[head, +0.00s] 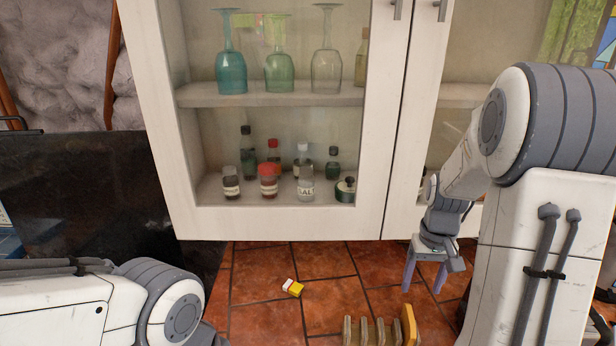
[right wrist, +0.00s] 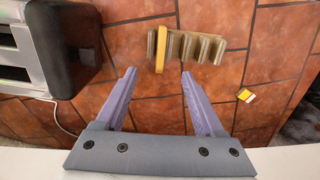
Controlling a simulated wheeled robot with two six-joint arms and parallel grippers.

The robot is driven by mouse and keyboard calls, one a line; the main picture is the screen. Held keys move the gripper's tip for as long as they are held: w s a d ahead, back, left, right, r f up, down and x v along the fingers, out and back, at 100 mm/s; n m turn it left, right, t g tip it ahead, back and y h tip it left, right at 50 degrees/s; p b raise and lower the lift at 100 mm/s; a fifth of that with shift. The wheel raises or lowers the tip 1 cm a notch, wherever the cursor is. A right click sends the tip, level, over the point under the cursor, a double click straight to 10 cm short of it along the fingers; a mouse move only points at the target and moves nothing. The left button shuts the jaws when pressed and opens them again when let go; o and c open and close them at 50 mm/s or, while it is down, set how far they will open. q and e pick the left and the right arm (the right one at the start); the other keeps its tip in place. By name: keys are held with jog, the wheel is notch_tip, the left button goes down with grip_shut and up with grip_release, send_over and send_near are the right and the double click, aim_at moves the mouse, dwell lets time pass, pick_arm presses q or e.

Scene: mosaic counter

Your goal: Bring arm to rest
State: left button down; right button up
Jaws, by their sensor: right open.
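My right gripper (head: 422,288) hangs in front of the white cabinet on the right, fingers pointing down over the tiled counter. In the right wrist view its two purple fingers (right wrist: 158,75) are spread apart with nothing between them. The fingertips are close in the picture to a slatted rack (right wrist: 203,47), which also shows at the bottom of the head view (head: 367,332). My left arm shows at the lower left of the head view, but its gripper is out of the picture.
A yellow slab (right wrist: 161,50) stands in the rack. A small yellow-and-white box (head: 293,288) lies on the tiles. A toaster-like appliance (right wrist: 70,47) is at the left in the wrist view. The cabinet (head: 170,140) holds glasses and bottles. Tiles around the small box are clear.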

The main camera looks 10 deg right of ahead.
jog(key=s+a+r+n+b, duration=0.2)
jog(key=a+n, duration=0.3)
jog(key=a, duration=1.3)
jog(key=s+a+n+y+b, duration=0.1)
jog(key=s+a+n, duration=0.5)
jog(key=s+a, duration=0.6)
jog(key=shift+s+a+b, duration=0.3)
jog(key=shift+s+a, duration=0.1)
jog(key=shift+s, duration=0.65)
jog(key=shift+f, duration=0.1)
